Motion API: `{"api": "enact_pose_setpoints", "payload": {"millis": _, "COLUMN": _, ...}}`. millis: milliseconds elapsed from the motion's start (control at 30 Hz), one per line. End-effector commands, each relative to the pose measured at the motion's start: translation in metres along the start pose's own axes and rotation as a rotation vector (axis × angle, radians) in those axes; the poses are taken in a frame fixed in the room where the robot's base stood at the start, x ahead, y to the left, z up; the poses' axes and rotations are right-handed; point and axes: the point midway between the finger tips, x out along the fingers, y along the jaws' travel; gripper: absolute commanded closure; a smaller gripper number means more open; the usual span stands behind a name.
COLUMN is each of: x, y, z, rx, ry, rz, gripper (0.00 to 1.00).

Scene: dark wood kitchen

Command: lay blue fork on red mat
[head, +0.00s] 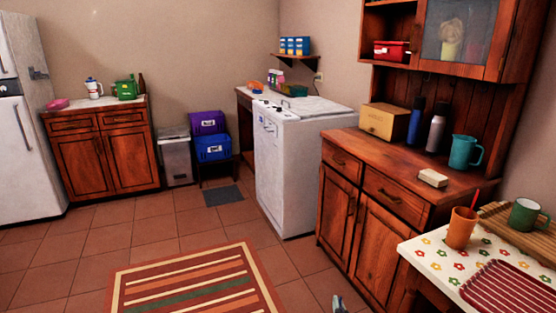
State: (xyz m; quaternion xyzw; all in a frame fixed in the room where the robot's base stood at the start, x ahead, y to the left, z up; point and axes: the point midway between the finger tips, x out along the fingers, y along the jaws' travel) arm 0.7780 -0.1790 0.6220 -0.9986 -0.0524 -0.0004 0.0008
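A red ribbed mat (510,288) lies on the flower-patterned table at the lower right, its right and lower parts cut off by the frame. An orange cup (461,228) stands beyond it on the same table, with a thin red handle or stick rising from it. I see no blue fork that I can make out. A small grey and teal thing (338,303) pokes up at the bottom edge, too cut off to identify. My gripper is not clearly visible.
The white patterned tabletop (428,256) has bare room left of the mat. A wooden tray (492,215) with a green mug (525,214) lies behind. A wooden cabinet (350,217) adjoins the table. A striped rug (195,282) covers open tiled floor.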

Motion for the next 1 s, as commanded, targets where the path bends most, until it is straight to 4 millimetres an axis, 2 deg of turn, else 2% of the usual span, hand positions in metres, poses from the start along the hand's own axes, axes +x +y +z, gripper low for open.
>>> {"api": "enact_pose_setpoints", "payload": {"millis": 33, "x": 0.008, "y": -0.019, "z": 0.008, "rx": 0.006, "ry": 0.005, "rz": 0.008, "gripper": 1.0}}
{"api": "enact_pose_setpoints", "payload": {"millis": 100, "x": 0.017, "y": -0.044, "z": 0.016, "rx": 0.007, "ry": 0.005, "rz": 0.021, "gripper": 1.0}}
{"api": "enact_pose_setpoints", "payload": {"millis": 300, "x": 0.038, "y": -0.114, "z": 0.026, "rx": -0.001, "ry": 0.003, "rz": 0.055, "gripper": 1.0}}
{"api": "enact_pose_setpoints", "payload": {"millis": 400, "x": 0.043, "y": -0.132, "z": 0.025, "rx": -0.003, "ry": 0.001, "rz": 0.067, "gripper": 1.0}}
{"api": "enact_pose_setpoints", "payload": {"millis": 600, "x": 0.05, "y": -0.163, "z": 0.022, "rx": -0.001, "ry": 0.001, "rz": 0.091, "gripper": 1.0}}
{"api": "enact_pose_setpoints", "payload": {"millis": 700, "x": 0.052, "y": -0.173, "z": 0.02, "rx": 0.0, "ry": 0.001, "rz": 0.101, "gripper": 1.0}}
{"api": "enact_pose_setpoints", "payload": {"millis": 1000, "x": 0.052, "y": -0.175, "z": 0.019, "rx": -0.001, "ry": 0.001, "rz": 0.106, "gripper": 1.0}}
